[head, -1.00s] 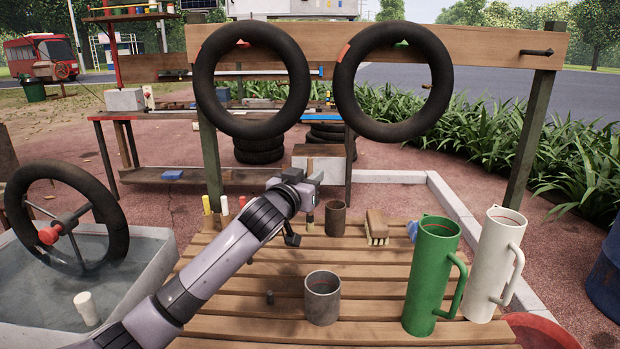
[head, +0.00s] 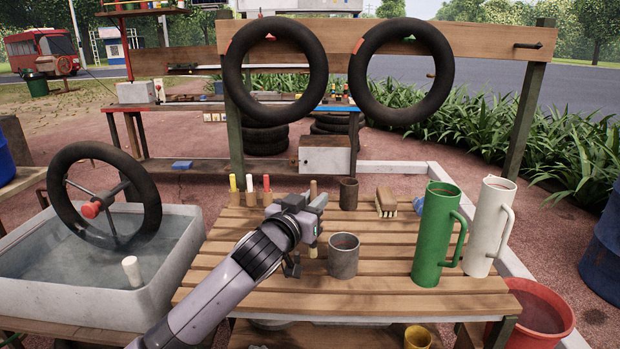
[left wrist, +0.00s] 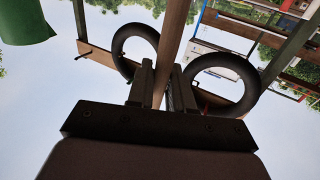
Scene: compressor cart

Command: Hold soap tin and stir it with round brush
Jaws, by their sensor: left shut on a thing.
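My left gripper (head: 312,205) is shut on an upright wooden handle (head: 313,187), apparently the round brush. In the left wrist view the handle (left wrist: 176,38) runs up between the two fingers. The brush's lower end is mostly hidden behind the gripper; I cannot tell if it touches the table. A grey metal tin (head: 343,262) stands upright on the slatted table, just right of and nearer than the gripper. A smaller brown tin (head: 348,195) stands behind. I cannot tell for sure which is the soap tin. My right gripper is not in view.
A block brush (head: 386,204), a green jug (head: 435,240) and a white jug (head: 488,230) stand on the table's right side. Several marker-like sticks (head: 250,188) stand at back left. A water trough (head: 150,290) holding a wheel is left. Table slats (head: 370,305) in front are clear.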

